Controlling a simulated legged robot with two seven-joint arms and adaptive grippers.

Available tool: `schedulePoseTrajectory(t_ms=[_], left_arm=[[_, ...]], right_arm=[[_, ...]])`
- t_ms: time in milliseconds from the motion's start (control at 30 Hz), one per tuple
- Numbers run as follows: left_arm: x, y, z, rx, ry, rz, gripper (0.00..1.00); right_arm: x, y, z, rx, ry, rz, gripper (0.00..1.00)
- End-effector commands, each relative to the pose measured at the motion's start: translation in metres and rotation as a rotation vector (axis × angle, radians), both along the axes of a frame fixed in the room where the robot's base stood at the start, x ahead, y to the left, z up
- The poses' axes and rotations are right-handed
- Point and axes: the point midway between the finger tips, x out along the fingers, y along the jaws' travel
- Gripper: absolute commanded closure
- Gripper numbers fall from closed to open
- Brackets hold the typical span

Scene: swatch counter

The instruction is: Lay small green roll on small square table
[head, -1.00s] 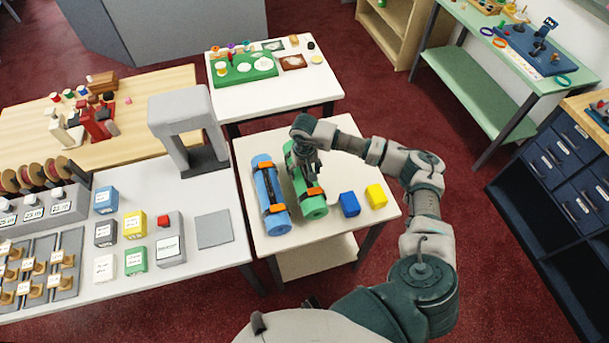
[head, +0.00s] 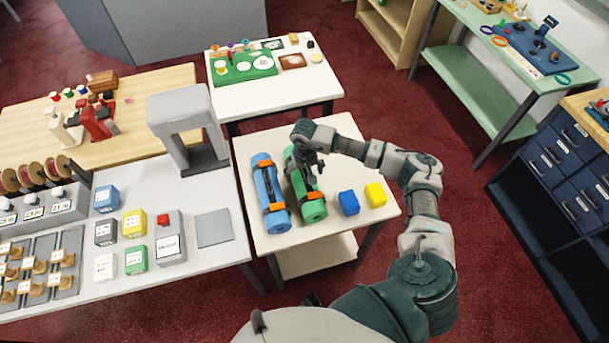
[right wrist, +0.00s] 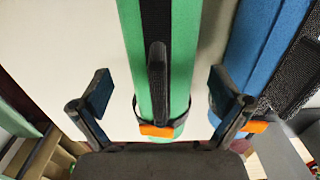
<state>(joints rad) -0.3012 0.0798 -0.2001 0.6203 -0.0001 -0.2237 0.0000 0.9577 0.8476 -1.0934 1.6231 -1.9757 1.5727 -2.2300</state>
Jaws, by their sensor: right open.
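The green roll (head: 313,210) lies on the small white-topped table (head: 345,233), right of a thicker-looking blue roll (head: 278,222). It has a dark strap with orange buckles. My right gripper (head: 309,166) is over the far half of the green roll and hides part of it. In the right wrist view, the green roll (right wrist: 182,60) runs between the spread fingers of the open gripper (right wrist: 160,95), with gaps on both sides. The blue roll (right wrist: 262,50) is beyond the right finger. My left gripper is not in view.
A blue cube (head: 349,203) and a yellow cube (head: 376,195) stand right of the green roll on the same table. A grey-white counter (head: 215,270) with boxes and a grey press (head: 184,125) adjoins on the left. The tabletop's right rear is clear.

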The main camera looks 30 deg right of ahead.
Motion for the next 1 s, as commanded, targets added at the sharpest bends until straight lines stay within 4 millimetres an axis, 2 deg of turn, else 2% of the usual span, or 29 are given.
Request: schedulePoseTrajectory(t_ms=[167,300,500,667,1000], left_arm=[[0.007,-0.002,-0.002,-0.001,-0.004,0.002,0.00],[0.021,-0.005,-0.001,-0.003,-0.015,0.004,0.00],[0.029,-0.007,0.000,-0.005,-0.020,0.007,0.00],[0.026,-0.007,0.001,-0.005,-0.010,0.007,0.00],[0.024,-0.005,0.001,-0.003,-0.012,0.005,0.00]], right_arm=[[0.001,0.000,0.038,0.001,-0.005,0.001,0.00],[0.001,0.000,0.069,0.000,-0.005,0.000,0.00],[0.000,0.001,0.100,0.001,-0.002,0.001,0.00],[0.000,0.000,0.109,0.000,0.000,0.001,0.00],[0.000,0.000,0.109,0.000,0.000,0.000,0.00]])
